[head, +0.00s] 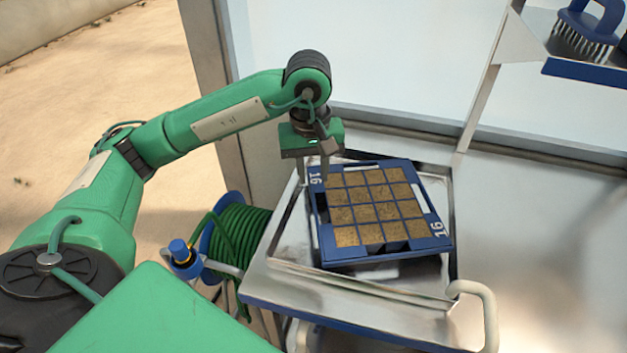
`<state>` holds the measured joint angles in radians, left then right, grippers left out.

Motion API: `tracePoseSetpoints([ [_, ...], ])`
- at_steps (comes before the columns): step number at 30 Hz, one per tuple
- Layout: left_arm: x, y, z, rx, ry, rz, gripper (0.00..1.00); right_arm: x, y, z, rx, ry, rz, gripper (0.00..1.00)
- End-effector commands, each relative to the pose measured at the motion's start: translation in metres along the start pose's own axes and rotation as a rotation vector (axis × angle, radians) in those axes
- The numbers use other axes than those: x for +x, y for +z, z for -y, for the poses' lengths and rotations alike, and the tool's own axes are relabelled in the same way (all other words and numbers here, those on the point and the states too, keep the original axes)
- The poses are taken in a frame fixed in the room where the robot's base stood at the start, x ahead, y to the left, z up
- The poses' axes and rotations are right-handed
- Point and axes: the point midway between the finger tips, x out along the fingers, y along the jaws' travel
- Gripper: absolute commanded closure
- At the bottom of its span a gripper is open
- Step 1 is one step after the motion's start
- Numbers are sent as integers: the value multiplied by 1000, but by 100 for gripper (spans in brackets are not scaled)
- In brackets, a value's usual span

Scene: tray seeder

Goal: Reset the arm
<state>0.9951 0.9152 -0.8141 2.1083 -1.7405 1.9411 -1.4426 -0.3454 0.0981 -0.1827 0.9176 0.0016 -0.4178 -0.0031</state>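My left arm reaches in from the left, and its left gripper (314,178) points down at the upper left corner of a blue seed tray (383,254). Its two fingers stand apart, with a gap between them. The tray's corner is behind or between the fingertips; I cannot tell whether they touch it. The tray is marked 16 and has a grid of soil-filled cells. It lies in a shallow metal pan (289,255) on a metal cart. My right gripper is not in view.
The cart has a pale handle (484,300) at its lower right. A green hose reel (238,240) stands left of the cart. A blue brush (590,25) lies on a raised shelf at the upper right. The metal surface right of the tray is clear.

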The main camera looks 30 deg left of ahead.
Motion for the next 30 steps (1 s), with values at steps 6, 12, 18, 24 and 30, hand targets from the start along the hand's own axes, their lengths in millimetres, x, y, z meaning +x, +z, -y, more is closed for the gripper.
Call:
tracePoseSetpoints([
  [6,-1,0,0,0,0,0,71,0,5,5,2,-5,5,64],
  [12,-1,0,0,0,0,0,71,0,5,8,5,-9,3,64],
  [18,-7,0,0,0,0,-1,71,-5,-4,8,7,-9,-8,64],
  [24,-44,0,-2,0,0,-1,71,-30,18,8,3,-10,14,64],
  [30,-69,0,-2,0,0,0,71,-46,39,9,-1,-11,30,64],
])
